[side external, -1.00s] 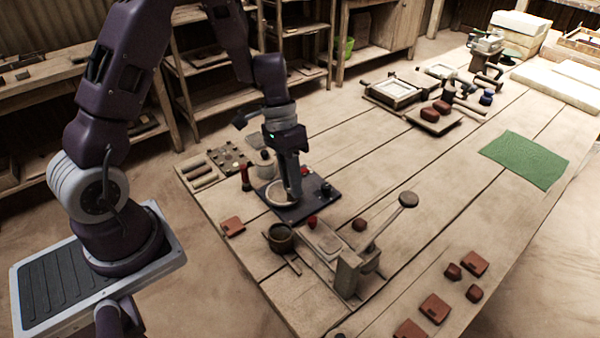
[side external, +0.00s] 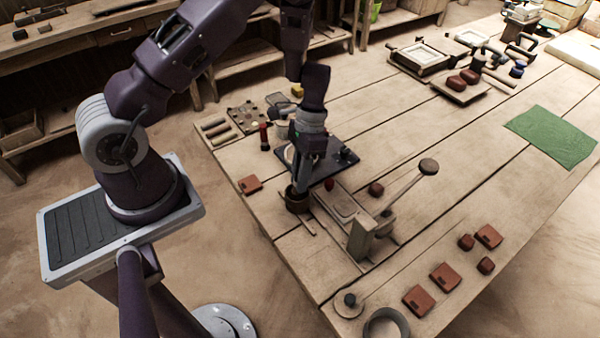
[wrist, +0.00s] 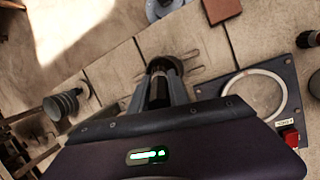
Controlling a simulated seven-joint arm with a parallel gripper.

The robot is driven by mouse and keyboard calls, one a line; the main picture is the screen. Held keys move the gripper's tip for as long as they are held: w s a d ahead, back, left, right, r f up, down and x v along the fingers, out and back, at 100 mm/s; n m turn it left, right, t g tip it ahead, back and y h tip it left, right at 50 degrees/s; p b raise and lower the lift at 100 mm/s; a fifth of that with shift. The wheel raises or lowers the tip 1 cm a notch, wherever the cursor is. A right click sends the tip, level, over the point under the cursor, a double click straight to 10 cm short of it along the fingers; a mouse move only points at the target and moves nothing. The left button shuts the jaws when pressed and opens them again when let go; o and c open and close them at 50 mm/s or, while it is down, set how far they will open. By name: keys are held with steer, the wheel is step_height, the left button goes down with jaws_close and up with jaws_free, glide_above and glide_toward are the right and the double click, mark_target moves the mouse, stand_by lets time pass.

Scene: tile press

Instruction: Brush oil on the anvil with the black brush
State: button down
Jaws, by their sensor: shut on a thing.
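My gripper (side external: 299,184) points down at the dark round pot (side external: 297,202), with its tips at the pot's mouth. In the wrist view my gripper (wrist: 161,92) is shut on a dark upright handle, which I take to be the black brush (wrist: 160,93). Its lower end is hidden in or over the pot, and I cannot see bristles or oil. Right of the pot is the lever press (side external: 362,238) with a pale, low bed (side external: 336,203), which may be the anvil. My gripper is beside this bed, not over it.
A dark plate (side external: 343,157) with a round ring lies behind my gripper; its red knob (wrist: 290,137) shows in the wrist view. The press lever (side external: 405,188) rises to the right. Red-brown tiles (side external: 445,275) lie front right. A green cloth (side external: 552,135) lies far right.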

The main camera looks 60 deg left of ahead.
steer(key=shift+f, duration=0.55)
stand_by(1.4)
stand_by(0.3)
steer(key=shift+r, duration=3.5)
